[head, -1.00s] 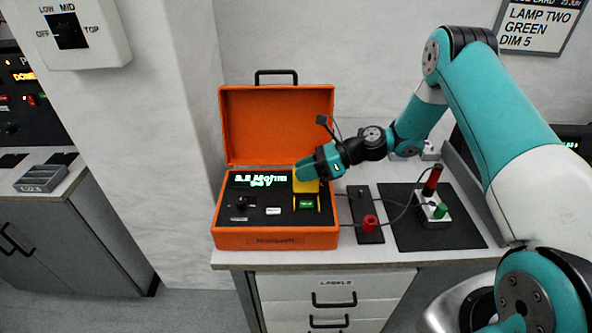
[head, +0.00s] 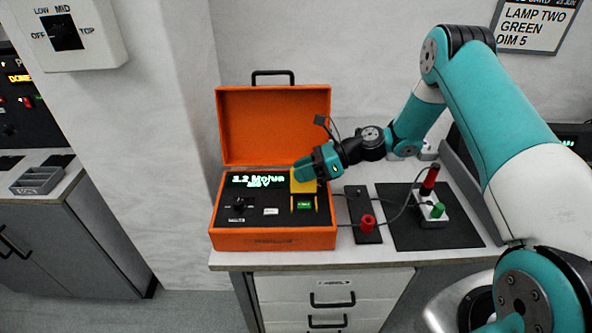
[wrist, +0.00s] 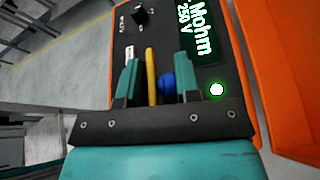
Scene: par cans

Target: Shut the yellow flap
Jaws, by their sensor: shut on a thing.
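The yellow flap (head: 308,187) stands raised on the dark panel of the orange tester case (head: 275,239), above a green-lit button (head: 304,205). My gripper (head: 302,176) is at the flap's upper part and shut on it, hiding some of it in the head view. In the wrist view the flap (wrist: 151,76) shows as a narrow yellow strip between my two teal fingertips (wrist: 158,80). A blue round part (wrist: 167,85) shows beside it.
The case's orange lid (head: 275,125) stands open behind the panel. A lit display (head: 256,181) and a black knob (head: 239,203) are left of the flap. Right of the case are a red terminal (head: 367,222) with cables and a box with red and green plugs (head: 431,214).

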